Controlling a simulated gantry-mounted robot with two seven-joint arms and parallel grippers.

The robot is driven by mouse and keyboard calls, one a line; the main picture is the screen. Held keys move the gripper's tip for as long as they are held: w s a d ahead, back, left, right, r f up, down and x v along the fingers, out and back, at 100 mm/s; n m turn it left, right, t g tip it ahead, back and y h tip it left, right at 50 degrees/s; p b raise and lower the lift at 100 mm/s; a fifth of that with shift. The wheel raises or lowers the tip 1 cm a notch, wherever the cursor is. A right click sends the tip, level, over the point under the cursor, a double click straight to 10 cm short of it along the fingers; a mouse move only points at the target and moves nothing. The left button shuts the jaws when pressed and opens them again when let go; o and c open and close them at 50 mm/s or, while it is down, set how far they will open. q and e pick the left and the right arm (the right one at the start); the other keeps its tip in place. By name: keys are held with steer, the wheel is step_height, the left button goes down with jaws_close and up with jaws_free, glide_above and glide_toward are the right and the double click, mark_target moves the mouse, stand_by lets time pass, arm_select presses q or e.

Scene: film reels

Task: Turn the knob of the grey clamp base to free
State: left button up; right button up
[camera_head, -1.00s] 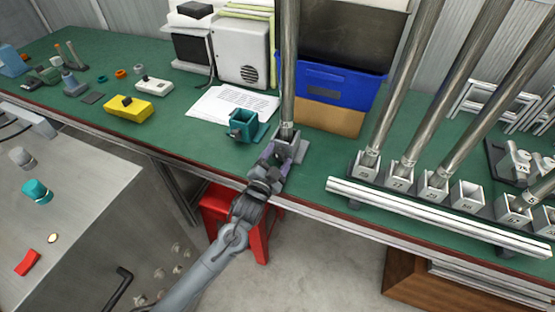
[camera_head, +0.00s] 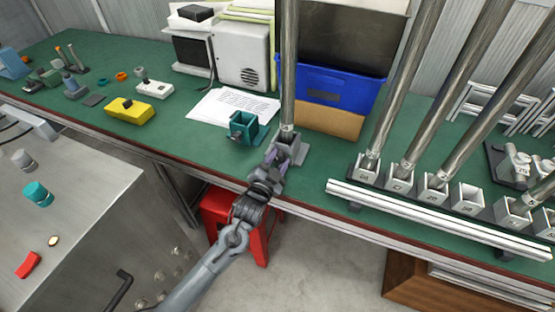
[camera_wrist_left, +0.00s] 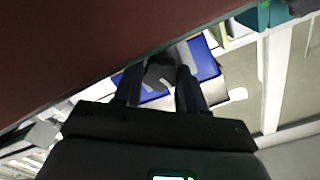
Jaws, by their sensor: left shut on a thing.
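The grey clamp base (camera_head: 299,152) stands near the front edge of the green bench, with a tall metal pole (camera_head: 289,70) upright in it. My left gripper (camera_head: 275,157) reaches up from the front and meets the near side of this base. It is shut on the knob, which my gripper mostly hides in the head view. In the left wrist view a dark grey knob (camera_wrist_left: 160,72) sits between the two dark fingers. I cannot read the knob's setting. My right gripper is out of view.
A teal clamp base (camera_head: 243,127) stands just left of the grey one. A blue bin (camera_head: 340,88) is behind it. To the right, a row of numbered sockets holds several poles behind a white rail (camera_head: 430,218). A red stool (camera_head: 232,212) stands below the bench edge.

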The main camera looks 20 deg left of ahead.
arm_select(q)
steer(key=n+p, duration=0.2)
steer(key=p, duration=0.1)
steer(key=n+p, duration=0.1)
steer(key=n, duration=0.1)
steer(key=shift+r+p, duration=0.25)
steer(key=shift+p, duration=0.05)
steer(key=n+p, duration=0.2)
steer(key=shift+n, duration=0.4)
steer(key=n+p, duration=0.3)
steer(key=n, duration=0.1)
steer(key=shift+a, duration=0.15)
steer(key=n+p, duration=0.1)
steer(key=n, duration=0.1)
steer(key=shift+f+n, duration=0.15)
steer(key=shift+n, duration=0.55)
steer(key=shift+f, duration=0.1)
steer(key=o, duration=1.1)
steer(key=shift+c, duration=0.2)
steer(key=shift+s, duration=0.1)
